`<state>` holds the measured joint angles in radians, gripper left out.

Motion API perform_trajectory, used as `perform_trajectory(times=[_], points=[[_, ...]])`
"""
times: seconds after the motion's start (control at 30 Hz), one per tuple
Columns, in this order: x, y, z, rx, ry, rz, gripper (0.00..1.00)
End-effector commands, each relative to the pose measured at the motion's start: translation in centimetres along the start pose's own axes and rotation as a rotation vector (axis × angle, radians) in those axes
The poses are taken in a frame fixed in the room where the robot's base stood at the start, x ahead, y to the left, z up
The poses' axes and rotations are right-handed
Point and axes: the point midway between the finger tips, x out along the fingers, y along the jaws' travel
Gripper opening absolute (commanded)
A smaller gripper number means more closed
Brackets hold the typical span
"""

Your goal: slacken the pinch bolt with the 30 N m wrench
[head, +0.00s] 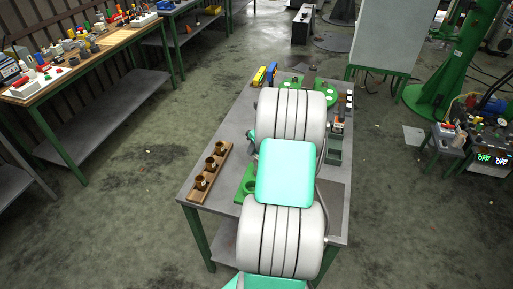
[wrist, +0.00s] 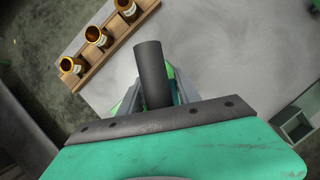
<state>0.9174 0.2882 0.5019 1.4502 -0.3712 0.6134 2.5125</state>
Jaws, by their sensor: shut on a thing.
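In the wrist view, a dark grey cylinder (wrist: 152,72) stands out from between the fingers of my gripper (wrist: 150,103). My gripper is shut on it; I cannot tell whether it is part of the 30 N m wrench. A green part (wrist: 173,78) shows just behind the cylinder. In the head view, my arm hides the gripper and much of the table's middle. A green part (head: 247,184) shows at the arm's left edge. The pinch bolt cannot be made out in either view.
A wooden rack (head: 208,176) with three brass cups lies along the table's left edge. Yellow (head: 258,77) and blue (head: 271,73) items and a green round part (head: 320,91) are at the back. A grey bin (head: 334,152) stands right. The table's front left (head: 222,203) is clear.

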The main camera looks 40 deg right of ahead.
Motion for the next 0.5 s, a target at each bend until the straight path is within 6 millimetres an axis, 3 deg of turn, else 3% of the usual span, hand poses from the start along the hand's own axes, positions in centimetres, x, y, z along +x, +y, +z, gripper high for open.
perform_trajectory(times=[0.5], points=[[0.55,-0.06,-0.15,-0.002,-0.002,-0.002,0.0]])
